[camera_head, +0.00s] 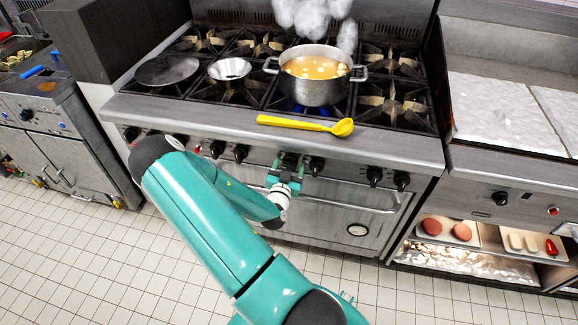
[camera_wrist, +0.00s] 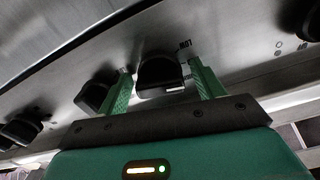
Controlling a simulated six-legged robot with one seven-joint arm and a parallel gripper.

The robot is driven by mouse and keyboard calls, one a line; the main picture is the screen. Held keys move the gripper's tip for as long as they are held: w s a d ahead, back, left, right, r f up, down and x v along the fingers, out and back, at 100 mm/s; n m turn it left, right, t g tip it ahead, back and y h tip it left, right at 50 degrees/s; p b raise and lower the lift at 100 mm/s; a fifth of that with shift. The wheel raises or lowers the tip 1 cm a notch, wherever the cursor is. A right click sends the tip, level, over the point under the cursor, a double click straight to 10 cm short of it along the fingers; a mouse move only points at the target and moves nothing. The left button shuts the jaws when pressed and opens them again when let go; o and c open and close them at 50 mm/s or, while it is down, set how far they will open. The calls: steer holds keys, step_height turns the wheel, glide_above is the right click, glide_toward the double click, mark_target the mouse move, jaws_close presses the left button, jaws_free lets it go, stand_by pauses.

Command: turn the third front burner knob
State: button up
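A row of black burner knobs runs along the range's front panel. In the wrist view, one black knob (camera_wrist: 160,72) with a pale mark sits between the two green fingers of my gripper (camera_wrist: 162,84). The fingers are open on either side of it, with small gaps showing. "LOW" is printed beside this knob. In the head view, my gripper (camera_head: 288,172) is at the front panel below the pot, and largely hides the knob there. Other knobs show to its left (camera_head: 240,152) and right (camera_head: 316,165).
A steaming pot of soup (camera_head: 315,88) stands on a burner with a blue flame. A yellow spoon (camera_head: 305,124) lies on the range's front ledge. An oven handle (camera_head: 350,206) runs below the knobs. A griddle (camera_head: 500,110) adjoins on the right.

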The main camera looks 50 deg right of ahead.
steer(key=c, duration=0.8)
steer(key=shift+n, duration=3.5)
steer(key=o, duration=0.9)
